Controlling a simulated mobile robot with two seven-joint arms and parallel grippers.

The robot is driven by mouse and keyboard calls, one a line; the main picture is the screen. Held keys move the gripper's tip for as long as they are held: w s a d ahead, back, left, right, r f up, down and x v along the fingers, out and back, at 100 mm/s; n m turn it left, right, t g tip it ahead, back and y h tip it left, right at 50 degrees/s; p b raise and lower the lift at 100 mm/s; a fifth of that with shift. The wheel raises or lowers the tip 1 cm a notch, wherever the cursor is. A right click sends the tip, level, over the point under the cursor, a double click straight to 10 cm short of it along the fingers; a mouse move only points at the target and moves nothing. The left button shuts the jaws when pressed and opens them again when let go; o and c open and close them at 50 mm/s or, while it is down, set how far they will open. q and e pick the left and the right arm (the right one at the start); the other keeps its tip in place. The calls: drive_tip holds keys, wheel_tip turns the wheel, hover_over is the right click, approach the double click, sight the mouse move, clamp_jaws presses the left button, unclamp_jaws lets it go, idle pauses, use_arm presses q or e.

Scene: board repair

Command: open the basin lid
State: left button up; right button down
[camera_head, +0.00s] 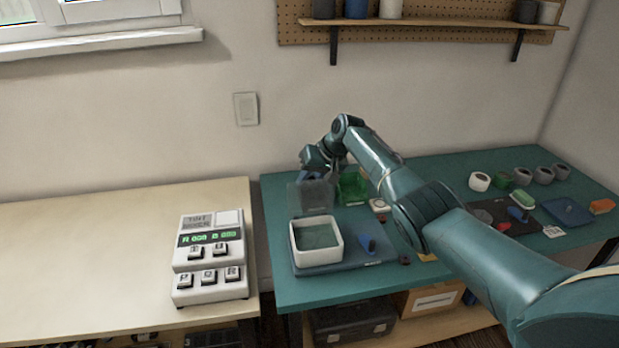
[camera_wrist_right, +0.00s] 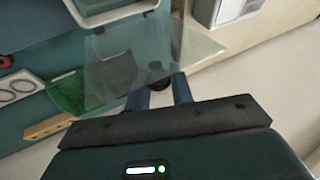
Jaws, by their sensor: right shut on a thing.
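The basin (camera_head: 340,246) is a white square box with dark green contents, open at the top. It stands on a dark blue base on the teal bench. Its lid (camera_head: 311,197) is a see-through pane, tilted up behind the basin. My right gripper (camera_head: 314,177) is at the lid's upper edge. In the right wrist view my right gripper (camera_wrist_right: 158,88) has its blue fingers shut on the dark knob of the clear lid (camera_wrist_right: 120,60). The basin (camera_wrist_right: 92,6) shows at the top of that view. My left gripper is not in view.
A green clear container (camera_head: 353,187) stands right of the lid. A white keypad device (camera_head: 210,258) sits on the wooden table at left. Several cups (camera_head: 480,181) and small parts are at the bench's right.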

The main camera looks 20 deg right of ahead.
drive_tip(key=c, duration=1.3)
unclamp_jaws()
drive_tip(key=shift+f, duration=0.1)
drive_tip(key=shift+d, duration=0.1)
drive_tip(key=v, duration=1.3)
drive_tip(key=shift+o, duration=0.2)
